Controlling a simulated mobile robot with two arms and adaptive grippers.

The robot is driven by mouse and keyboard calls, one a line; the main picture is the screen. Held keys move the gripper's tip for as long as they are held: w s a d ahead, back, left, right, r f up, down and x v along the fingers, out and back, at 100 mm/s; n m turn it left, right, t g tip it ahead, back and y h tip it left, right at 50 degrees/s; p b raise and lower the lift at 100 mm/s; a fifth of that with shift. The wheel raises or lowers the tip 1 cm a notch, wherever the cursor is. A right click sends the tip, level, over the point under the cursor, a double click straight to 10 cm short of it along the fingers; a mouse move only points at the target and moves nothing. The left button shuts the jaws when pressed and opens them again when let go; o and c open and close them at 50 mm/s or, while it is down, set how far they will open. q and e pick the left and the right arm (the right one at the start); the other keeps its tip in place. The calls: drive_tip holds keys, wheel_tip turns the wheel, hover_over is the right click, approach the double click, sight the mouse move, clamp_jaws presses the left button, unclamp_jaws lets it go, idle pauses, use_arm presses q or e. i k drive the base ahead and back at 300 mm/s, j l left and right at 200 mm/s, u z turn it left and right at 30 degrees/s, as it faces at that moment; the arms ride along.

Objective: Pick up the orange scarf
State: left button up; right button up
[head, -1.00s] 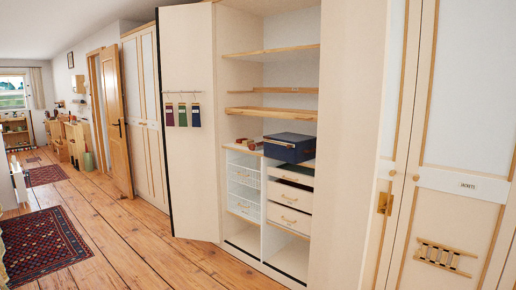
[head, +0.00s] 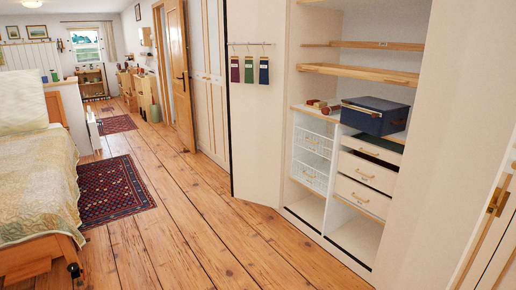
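I cannot make out an orange scarf in the head view. Three small hanging pieces in dark red, green and blue (head: 264,70) hang from a rail on the open wardrobe door (head: 258,130). The open wardrobe (head: 445,150) holds shelves, white wire baskets (head: 312,158) and pale drawers (head: 364,172). The top drawer looks slightly pulled out, its contents mostly hidden. A dark blue box (head: 375,116) stands on the shelf above the drawers, with small reddish items (head: 323,106) to its left. Neither of my grippers is in view.
A bed (head: 35,190) with a pale cover stands at the left. Patterned rugs (head: 115,190) lie beside it and further back. The wooden floor (head: 190,230) between bed and wardrobe is clear. An open wooden door (head: 179,75) stands further back.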

sight(334, 109)
drive_tip(key=i, duration=2.85)
